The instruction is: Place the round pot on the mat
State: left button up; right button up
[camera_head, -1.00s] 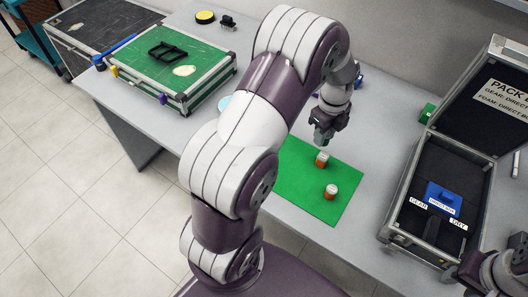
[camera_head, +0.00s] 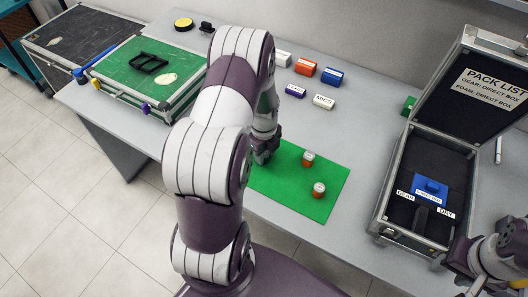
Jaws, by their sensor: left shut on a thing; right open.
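A green mat (camera_head: 275,191) lies flat near the table's front edge. Two small round pots with pale lids and orange-red sides stand on it, one towards the back (camera_head: 308,159) and one towards the front right (camera_head: 318,190). My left gripper (camera_head: 262,157) points down at the mat's left back part, left of both pots. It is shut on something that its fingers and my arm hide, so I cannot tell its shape. My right gripper (camera_head: 455,260) is at the lower right, by the open case, open and apart from the pots.
An open black case (camera_head: 392,205) with a blue box (camera_head: 430,190) stands right of the mat. A green-topped case (camera_head: 130,80) stands left.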

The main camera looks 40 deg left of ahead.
aim_at(265, 153)
pick_arm(q)
jog(key=shift+d+f, duration=0.1)
jog(key=o, duration=1)
notch_tip(265, 153, up, 12)
jog(key=s+d+r+n, duration=0.1)
jog(key=s+d+n, duration=0.2)
jog(key=d+n, duration=0.2)
jog(key=s+d+r+n+t, duration=0.1)
jog(key=s+d+r+n, duration=0.1)
jog(key=d+n, duration=0.3)
jog(key=s+d+r+n, duration=0.1)
jog(key=s+d+n, duration=0.3)
jog(key=n, duration=0.5)
jog(key=shift+s+d+r, duration=0.3)
jog(key=shift+d+r, duration=0.1)
jog(key=shift+d, duration=0.05)
